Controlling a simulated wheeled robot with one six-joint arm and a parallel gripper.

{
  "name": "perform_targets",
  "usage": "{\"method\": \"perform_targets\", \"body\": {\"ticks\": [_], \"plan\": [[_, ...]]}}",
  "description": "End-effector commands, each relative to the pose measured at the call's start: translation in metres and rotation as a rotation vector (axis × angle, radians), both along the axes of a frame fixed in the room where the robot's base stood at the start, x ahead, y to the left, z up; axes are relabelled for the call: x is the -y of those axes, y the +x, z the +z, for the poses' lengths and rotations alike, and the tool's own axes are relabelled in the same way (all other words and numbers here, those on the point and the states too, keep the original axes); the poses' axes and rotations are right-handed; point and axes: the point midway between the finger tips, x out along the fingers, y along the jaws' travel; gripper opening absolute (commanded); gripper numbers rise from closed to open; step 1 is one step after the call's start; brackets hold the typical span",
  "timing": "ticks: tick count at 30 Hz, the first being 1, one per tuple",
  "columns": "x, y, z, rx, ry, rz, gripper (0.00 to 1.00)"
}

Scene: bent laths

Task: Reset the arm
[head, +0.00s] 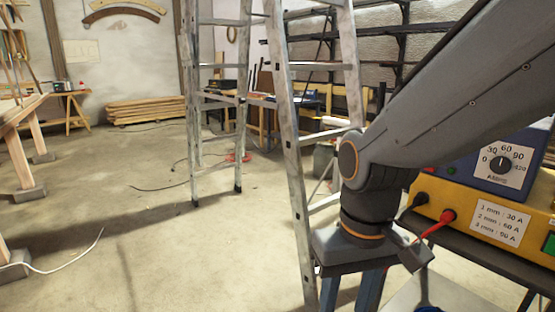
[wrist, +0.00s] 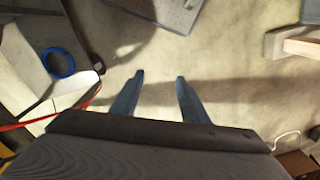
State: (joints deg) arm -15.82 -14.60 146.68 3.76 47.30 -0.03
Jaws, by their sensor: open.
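My gripper (wrist: 160,82) shows in the wrist view with its two blue fingers apart and nothing between them. It points down over bare concrete floor. In the head view my grey arm comes in from the upper right and bends down at the wrist. My gripper's blue fingers (head: 368,292) are cut off there by the bottom edge. The arm stands in front of a stepladder (head: 290,130) and beside a yellow and blue welding machine (head: 480,212). I cannot tell the exact gap between the arm and either of them.
A red-handled cable plug (head: 440,222) sticks out from the machine. A blue ring (wrist: 58,62) lies on a grey surface left of my fingers. A wooden-legged table (head: 18,150) stands far left, and stacked planks (head: 147,109) lie at the back wall. The floor at left centre is mostly clear.

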Motion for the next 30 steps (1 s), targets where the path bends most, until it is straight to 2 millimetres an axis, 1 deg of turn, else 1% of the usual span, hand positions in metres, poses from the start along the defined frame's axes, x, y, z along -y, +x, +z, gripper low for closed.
{"method": "perform_targets", "body": {"ticks": [1, 8, 15, 21, 26, 30], "plan": [[0.003, -0.001, 0.008, -0.001, -0.002, -0.011, 0.41], [0.019, 0.002, 0.028, -0.001, -0.012, -0.061, 0.41], [0.048, 0.001, 0.06, -0.005, -0.027, -0.139, 0.41], [0.071, -0.001, 0.082, -0.006, -0.039, -0.201, 0.41], [0.082, -0.002, 0.09, -0.005, -0.043, -0.231, 0.41], [0.084, -0.002, 0.091, -0.005, -0.045, -0.24, 0.41]]}}
